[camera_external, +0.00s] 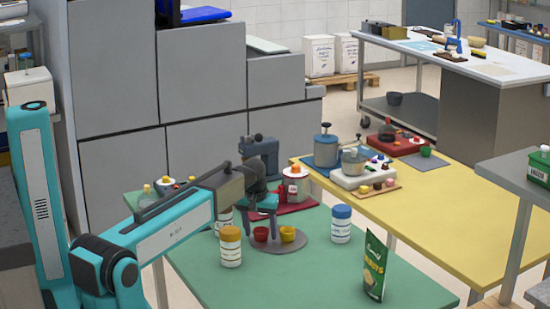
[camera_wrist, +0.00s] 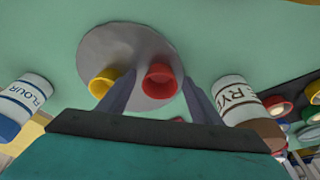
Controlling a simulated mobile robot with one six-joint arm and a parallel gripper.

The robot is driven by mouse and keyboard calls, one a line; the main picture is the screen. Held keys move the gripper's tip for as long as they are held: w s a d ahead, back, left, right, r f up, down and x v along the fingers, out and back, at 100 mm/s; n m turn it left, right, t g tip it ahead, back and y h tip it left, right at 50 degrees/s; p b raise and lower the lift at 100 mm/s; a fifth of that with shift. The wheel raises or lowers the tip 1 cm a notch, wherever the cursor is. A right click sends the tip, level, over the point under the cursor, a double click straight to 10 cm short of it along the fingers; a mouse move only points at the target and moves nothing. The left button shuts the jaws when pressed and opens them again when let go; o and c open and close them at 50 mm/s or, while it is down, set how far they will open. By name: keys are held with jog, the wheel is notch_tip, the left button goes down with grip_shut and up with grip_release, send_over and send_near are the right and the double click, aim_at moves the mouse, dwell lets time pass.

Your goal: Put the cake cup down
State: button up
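A red cup (camera_external: 261,234) and a yellow cup (camera_external: 287,233) stand upright, side by side, on a round grey disc (camera_external: 268,249) on the green table. Both cups also show in the wrist view, the red (camera_wrist: 160,82) and the yellow (camera_wrist: 103,82), on the grey disc (camera_wrist: 125,40). My gripper (camera_external: 262,219) points down over the red cup. In the wrist view its fingers (camera_wrist: 160,75) are spread, one on each side of the red cup, with gaps visible beside it. Nothing appears held. The frames do not show which cup is the cake cup.
A jar with an orange lid (camera_external: 230,247) stands left of the disc and a blue-lidded jar (camera_external: 341,224) right of it. A green packet (camera_external: 374,265) stands upright nearer the front. Several objects crowd behind, on the yellow table (camera_external: 440,210). The front of the green table (camera_external: 290,290) is clear.

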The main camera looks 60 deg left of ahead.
jog(key=b+v, duration=0.2)
jog(key=v, duration=1)
jog(key=shift+r, duration=0.15)
dwell(0.5)
dwell(0.7)
jog(key=p, duration=0.1)
send_over(260, 241)
jog(key=shift+s+d+x, duration=0.15)
jog(key=shift+s+x, duration=0.05)
jog(key=shift+x, duration=1.15)
jog(key=shift+s+d+x, duration=0.15)
jog(key=shift+x, duration=1.2)
jog(key=shift+s+d+x, duration=0.1)
jog(key=shift+s+x, duration=0.1)
jog(key=shift+x, duration=1.15)
